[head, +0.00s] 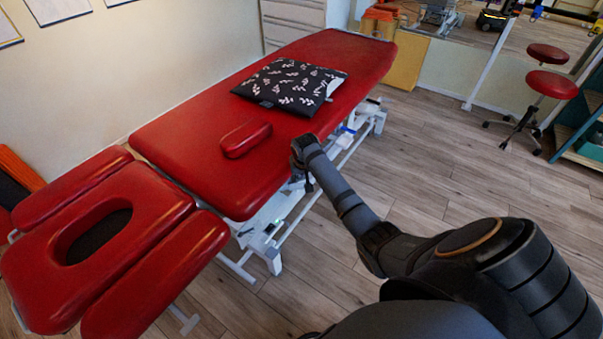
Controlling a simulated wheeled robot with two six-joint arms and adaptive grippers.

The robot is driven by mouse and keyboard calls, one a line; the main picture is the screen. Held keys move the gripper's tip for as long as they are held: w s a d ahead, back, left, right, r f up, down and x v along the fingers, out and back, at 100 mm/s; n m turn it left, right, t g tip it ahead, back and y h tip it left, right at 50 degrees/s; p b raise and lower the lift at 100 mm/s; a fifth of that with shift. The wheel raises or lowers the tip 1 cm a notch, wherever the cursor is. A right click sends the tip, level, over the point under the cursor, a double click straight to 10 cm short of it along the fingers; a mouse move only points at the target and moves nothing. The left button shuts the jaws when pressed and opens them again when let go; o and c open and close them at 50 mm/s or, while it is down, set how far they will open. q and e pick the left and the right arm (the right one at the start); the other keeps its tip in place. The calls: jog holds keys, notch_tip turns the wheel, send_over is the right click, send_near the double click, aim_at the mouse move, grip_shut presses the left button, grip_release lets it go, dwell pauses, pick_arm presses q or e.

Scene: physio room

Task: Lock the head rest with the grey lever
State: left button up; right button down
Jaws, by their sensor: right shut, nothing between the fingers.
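The red head rest (150,215) with its dark oval face hole is at the lower left, joined to the end of the red treatment table (190,145). It looks roughly level with the table top. I cannot make out the grey lever; it may be hidden under the table. My right arm reaches in from the lower right. Its gripper (305,180) is at the table's near long edge, pointing down beside the frame, small and partly hidden by the arm. It is shut and empty. My left gripper is not in view.
A small red cushion (246,139) and a dark patterned pillow (285,85) lie on the table. The white table frame (265,225) stands below the near edge. A red stool (550,85) stands at the upper right. The wooden floor (430,150) between is clear.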

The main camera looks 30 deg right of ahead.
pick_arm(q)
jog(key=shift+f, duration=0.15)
pick_arm(e)
jog(key=shift+w+d+f, duration=0.1)
jog(key=shift+w+f, duration=0.1)
jog(key=shift+f, duration=0.35)
